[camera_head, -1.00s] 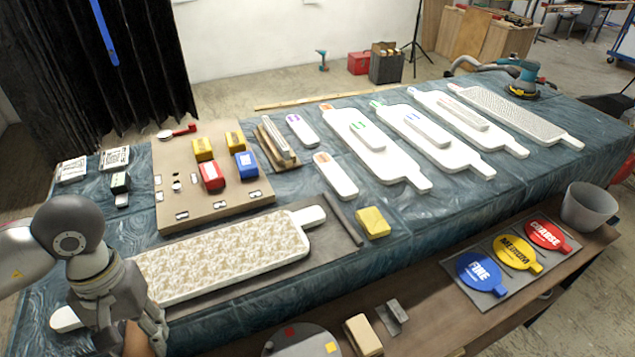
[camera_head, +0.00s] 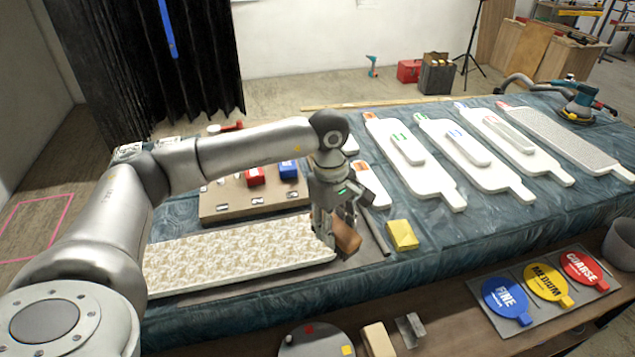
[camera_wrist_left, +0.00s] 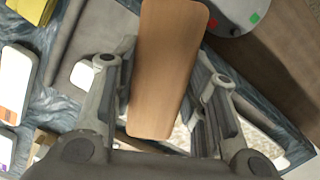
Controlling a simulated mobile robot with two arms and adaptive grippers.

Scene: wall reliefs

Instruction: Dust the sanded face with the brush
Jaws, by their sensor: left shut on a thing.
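The patterned panel (camera_head: 235,252), a white board with a beige-speckled face, lies flat on the blue sheet at the near left. My left gripper (camera_head: 338,232) is over its right end and is shut on the brush (camera_head: 347,237). The brush's wooden block also shows between the fingers in the left wrist view (camera_wrist_left: 165,65). Its bristles are hidden, so I cannot tell whether they touch the panel. The panel's handle end is mostly covered by the gripper. My right gripper is not in view.
A yellow block (camera_head: 402,235) lies right of the gripper. White paddle-shaped boards (camera_head: 415,165) fill the table's middle and right. A brown board (camera_head: 225,207) with red and blue blocks lies behind the panel. FINE, MEDIUM and COARSE discs (camera_head: 545,283) lie on the front shelf.

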